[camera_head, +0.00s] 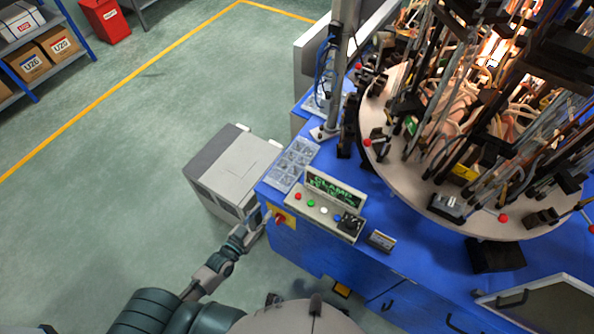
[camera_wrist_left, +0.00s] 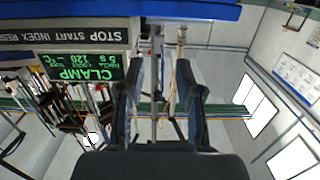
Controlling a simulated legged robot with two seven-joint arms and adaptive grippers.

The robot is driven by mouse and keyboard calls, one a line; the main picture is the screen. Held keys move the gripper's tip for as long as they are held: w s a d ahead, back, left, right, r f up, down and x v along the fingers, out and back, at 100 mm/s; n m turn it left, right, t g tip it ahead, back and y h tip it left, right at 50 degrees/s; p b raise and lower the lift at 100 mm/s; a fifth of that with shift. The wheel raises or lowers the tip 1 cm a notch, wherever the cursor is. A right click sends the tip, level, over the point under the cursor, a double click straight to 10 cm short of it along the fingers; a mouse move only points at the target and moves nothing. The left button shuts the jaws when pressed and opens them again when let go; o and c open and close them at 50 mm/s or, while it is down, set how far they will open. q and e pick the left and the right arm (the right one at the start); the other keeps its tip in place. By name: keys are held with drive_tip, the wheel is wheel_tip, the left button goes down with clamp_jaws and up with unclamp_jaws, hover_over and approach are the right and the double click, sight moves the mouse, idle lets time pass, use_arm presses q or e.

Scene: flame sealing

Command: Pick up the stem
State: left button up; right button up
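My left gripper (camera_head: 262,217) is low beside the left corner of the blue machine table, near a red rotary switch (camera_head: 280,217). In the left wrist view, which looks upside down, its two dark fingers (camera_wrist_left: 160,78) stand apart with a gap between them. A thin pale rod (camera_wrist_left: 180,45) shows beyond the fingers; I cannot tell whether it is the stem. A clear compartment tray (camera_head: 292,164) lies on the table corner above the gripper; its contents are too small to make out. My right gripper is not in view.
A control panel (camera_head: 322,213) with a green CLAMP display stands next to the tray. A round carousel (camera_head: 470,222) crowded with rods and burners fills the right. A grey cabinet (camera_head: 226,176) stands left of the table.

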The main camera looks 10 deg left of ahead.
use_arm(q)
approach(286, 179)
drive_tip(key=w, duration=0.1)
drive_tip(key=w+d+r, duration=0.1)
drive_tip(key=w, duration=0.1)
drive_tip(key=shift+w+d+r, duration=0.3)
drive_tip(key=shift+d, duration=0.1)
drive_tip(key=shift+w+d, duration=0.2)
drive_tip(key=x, duration=0.4)
drive_tip(key=shift+w+d+r, duration=0.2)
drive_tip(key=shift+d+r, duration=0.1)
drive_tip(key=shift+d, duration=0.15)
drive_tip(key=shift+w+f, duration=0.1)
drive_tip(key=shift+w, duration=0.25)
drive_tip(key=shift+w+a, duration=0.1)
drive_tip(key=shift+a, duration=0.2)
clamp_jaws()
drive_tip(key=shift+d, duration=0.25)
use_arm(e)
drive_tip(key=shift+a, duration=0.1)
